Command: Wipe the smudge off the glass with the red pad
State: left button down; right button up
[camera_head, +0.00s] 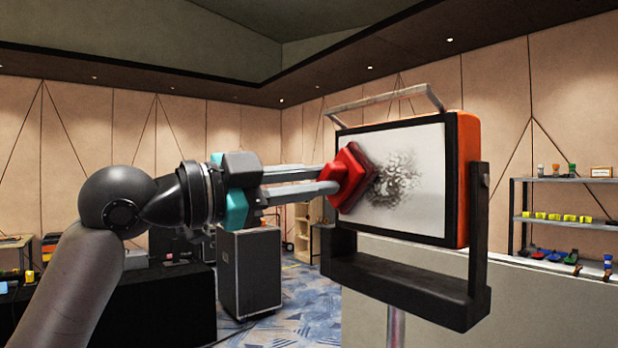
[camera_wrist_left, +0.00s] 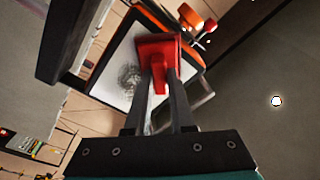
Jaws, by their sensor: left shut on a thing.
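The glass (camera_head: 420,205) is a pale upright panel in a black and orange frame on a dark bracket. It also shows in the left wrist view (camera_wrist_left: 112,68). A dark speckled smudge (camera_head: 396,178) spreads over its left-middle part; it shows in the left wrist view (camera_wrist_left: 130,78) too. My left gripper (camera_head: 328,180) is shut on the red pad (camera_head: 350,176), holding it at the glass by the smudge's left side. The pad hides part of the glass, and I cannot tell whether it touches. The pad also shows in the left wrist view (camera_wrist_left: 158,48). My right gripper is not in view.
A metal handle (camera_head: 385,99) tops the frame, and the dark bracket (camera_head: 405,285) runs below and right of it. A shelf (camera_head: 570,222) with small coloured items stands at the right. A black case (camera_head: 249,272) stands on the floor behind my arm.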

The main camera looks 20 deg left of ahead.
pick_arm(q)
jog(key=shift+s+d+p, duration=0.35)
jog(key=shift+s+d, duration=0.95)
jog(key=shift+d, duration=0.15)
jog(key=s+d+p, duration=0.3)
jog(key=s+d, duration=0.1)
jog(key=d, duration=0.2)
jog(key=shift+s, duration=0.2)
jog(key=w+a, duration=0.2)
jog(key=a, duration=0.1)
jog(key=w+a, duration=0.2)
jog(key=a, duration=0.1)
jog(key=w+a, duration=0.3)
dwell(0.7)
jog(key=shift+d, duration=0.1)
